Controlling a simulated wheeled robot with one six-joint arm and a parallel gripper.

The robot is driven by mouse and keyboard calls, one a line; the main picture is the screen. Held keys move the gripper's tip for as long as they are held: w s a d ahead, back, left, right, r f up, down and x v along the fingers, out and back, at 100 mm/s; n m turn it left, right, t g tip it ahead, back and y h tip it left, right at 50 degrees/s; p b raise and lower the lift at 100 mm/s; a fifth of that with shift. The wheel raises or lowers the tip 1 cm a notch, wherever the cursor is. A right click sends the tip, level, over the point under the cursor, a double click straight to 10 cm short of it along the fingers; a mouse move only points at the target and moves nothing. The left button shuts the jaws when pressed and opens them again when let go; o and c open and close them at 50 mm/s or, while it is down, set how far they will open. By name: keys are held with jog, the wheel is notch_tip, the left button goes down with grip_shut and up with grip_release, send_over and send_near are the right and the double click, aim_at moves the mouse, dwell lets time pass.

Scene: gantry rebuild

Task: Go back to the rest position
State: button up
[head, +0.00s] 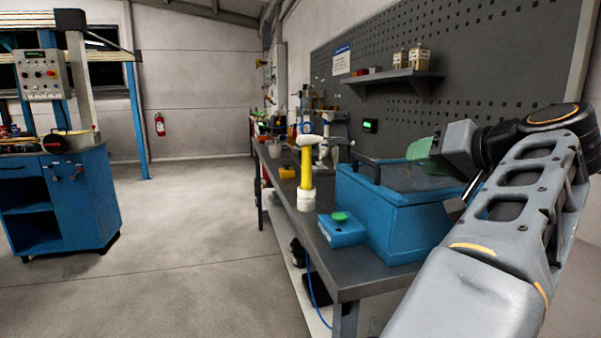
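My arm comes up from the lower right of the head view and bends back over the workbench. The grey block at its end, my gripper (455,148), is above the right part of a large blue box. Its fingers are not clear from this angle, so I cannot tell whether it is open or shut. A green piece (420,149) shows just left of the grey block. I cannot tell whether it is held or lies behind.
The blue box (395,225) and a small blue box with green button (342,232) are on the workbench (345,275). A yellow-handled mallet (307,168) stands upright near its left edge. A shelf (395,77) juts from the pegboard. Open floor (190,240) lies left, before a blue cabinet (85,205).

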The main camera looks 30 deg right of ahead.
jog(key=shift+w, duration=0.1)
jog(key=w+a+f+n+g+y+p, duration=0.1)
jog(key=w+a+f+g+y+p, duration=0.15)
jog(key=w+a+p, duration=0.4)
jog(key=w+a+f+g+y+p, duration=0.15)
jog(key=w+a+g+p, duration=0.25)
jog(key=a+p, duration=0.5)
jog(key=s+a+f+n+g+h+p, duration=0.1)
jog(key=s+a+f+n+g+p, duration=0.1)
jog(key=a+p, duration=0.4)
jog(key=s+a+f+n+g+h+p, duration=0.1)
jog(key=s+a+f+n+g+p, duration=0.1)
jog(key=a+p, duration=0.5)
jog(key=f+n, duration=0.1)
jog(key=n, duration=0.1)
jog(key=shift+s+f+n+h+p, duration=0.2)
jog(key=shift+s+n+h+p, duration=0.15)
jog(key=shift+s+n+h, duration=0.05)
